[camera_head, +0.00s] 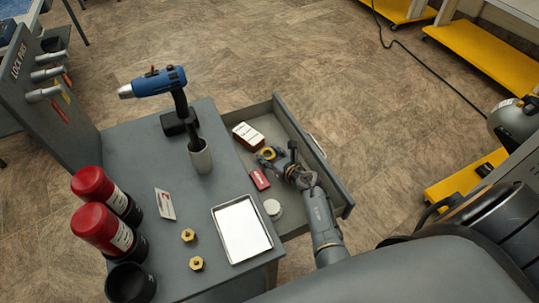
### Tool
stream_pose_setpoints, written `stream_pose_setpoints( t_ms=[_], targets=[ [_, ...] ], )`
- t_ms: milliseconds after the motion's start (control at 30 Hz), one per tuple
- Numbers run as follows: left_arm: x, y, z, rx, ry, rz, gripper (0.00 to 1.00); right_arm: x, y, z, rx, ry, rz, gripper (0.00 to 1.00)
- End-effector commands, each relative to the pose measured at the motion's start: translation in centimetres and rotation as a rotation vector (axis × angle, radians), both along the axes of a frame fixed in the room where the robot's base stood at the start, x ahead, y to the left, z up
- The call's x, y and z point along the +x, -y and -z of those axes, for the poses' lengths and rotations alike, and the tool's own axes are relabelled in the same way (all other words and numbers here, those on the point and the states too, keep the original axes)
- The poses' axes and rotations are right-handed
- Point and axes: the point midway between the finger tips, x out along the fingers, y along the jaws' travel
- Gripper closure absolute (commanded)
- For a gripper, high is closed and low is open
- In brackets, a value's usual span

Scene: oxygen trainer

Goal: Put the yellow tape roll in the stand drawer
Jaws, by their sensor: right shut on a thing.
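The yellow tape roll (268,153) is a small yellow ring with a dark centre, at the jaws of my right gripper (276,156). My right gripper is shut on it, and its fingers partly hide the roll. Both are over the open stand drawer (297,133), which is pulled out on the right side of the grey stand (135,145). I cannot tell how far the roll is above the drawer floor. My right arm comes in from the lower right across the drawer's front end. My left gripper is not in view.
The drawer holds a white and brown box (248,135), a red box (260,179) and a white round item (272,208). On the stand are a blue drill (160,82), red-capped bottles (103,229), brass nuts (188,235) and a metal tray (241,230). A lock-pin board (45,100) stands left.

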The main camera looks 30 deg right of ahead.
Motion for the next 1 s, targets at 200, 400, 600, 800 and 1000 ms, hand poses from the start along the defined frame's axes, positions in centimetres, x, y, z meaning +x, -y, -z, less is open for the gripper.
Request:
stream_pose_setpoints(
  t_ms=[200, 400, 600, 800, 1000],
  targets=[
    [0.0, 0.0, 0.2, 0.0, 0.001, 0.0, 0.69, 0.0, 0.0, 0.3, 0.0, -0.001, 0.0, 0.32],
    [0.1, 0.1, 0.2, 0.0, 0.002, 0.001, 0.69, 0.0, 0.0, 0.3, 0.0, -0.001, 0.0, 0.32],
    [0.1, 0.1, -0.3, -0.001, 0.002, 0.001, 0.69, -0.2, 0.1, -0.3, 0.0, -0.001, 0.001, 0.32],
    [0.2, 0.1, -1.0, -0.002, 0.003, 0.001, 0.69, -3.5, 0.4, -1.5, -0.003, -0.003, 0.0, 0.32],
    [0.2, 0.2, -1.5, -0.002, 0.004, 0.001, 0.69, -7.5, 0.8, -3.1, -0.002, -0.003, -0.001, 0.32]
  ],
)
